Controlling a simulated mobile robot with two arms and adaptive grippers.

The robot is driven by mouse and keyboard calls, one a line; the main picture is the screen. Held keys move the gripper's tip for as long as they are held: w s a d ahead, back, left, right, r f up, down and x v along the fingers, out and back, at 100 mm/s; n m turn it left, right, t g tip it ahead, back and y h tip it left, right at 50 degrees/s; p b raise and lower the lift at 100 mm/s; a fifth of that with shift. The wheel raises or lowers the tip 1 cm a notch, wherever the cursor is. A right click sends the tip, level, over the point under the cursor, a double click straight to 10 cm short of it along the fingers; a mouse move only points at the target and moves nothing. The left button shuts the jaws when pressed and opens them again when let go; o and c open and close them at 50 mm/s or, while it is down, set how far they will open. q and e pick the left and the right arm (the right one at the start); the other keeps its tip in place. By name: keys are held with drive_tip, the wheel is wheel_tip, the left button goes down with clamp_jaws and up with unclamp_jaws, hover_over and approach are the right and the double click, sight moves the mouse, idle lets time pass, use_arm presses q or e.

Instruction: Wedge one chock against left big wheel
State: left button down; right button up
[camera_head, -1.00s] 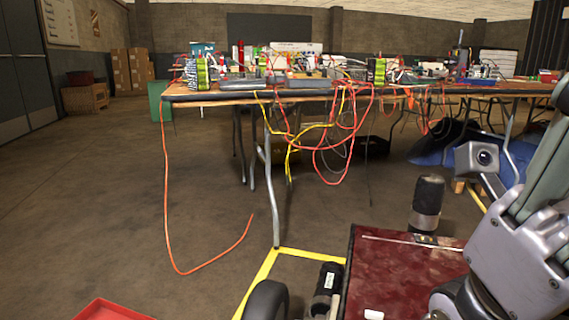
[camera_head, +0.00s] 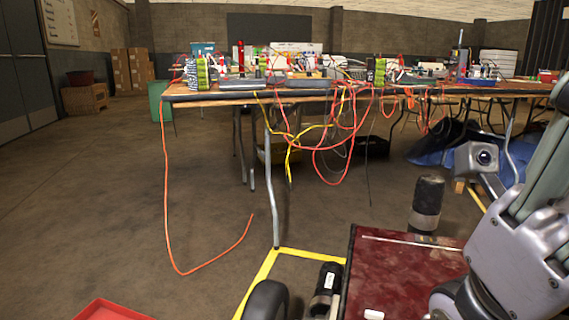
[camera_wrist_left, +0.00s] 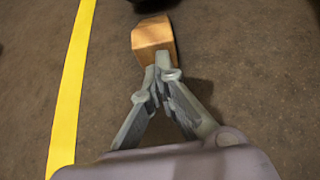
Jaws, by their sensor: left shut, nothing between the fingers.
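A wooden chock (camera_wrist_left: 152,38) lies on the floor in the left wrist view, just beyond my left gripper. My left gripper (camera_wrist_left: 158,73) is shut and empty, with its fingertips at the chock's near side; I cannot tell whether they touch it. A dark rounded thing (camera_wrist_left: 150,4), perhaps a wheel, is cut off by the top edge just behind the chock. In the head view a black wheel (camera_head: 266,301) stands at the left side of the dark red cart (camera_head: 410,270). The chock and my left gripper are not visible there. My right gripper is out of view.
Yellow floor tape (camera_wrist_left: 72,85) runs left of the chock. A cluttered table (camera_head: 235,98) with hanging cables stands ahead. An orange cable (camera_head: 168,220) trails onto the floor, and a red tray (camera_head: 108,311) is at the lower left. The left floor is mostly clear.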

use_arm(q)
drive_tip(key=shift+w+d, duration=0.3)
drive_tip(key=shift+w, duration=0.65)
drive_tip(key=shift+w+d, duration=0.3)
drive_tip(key=shift+w, duration=0.65)
idle(0.9)
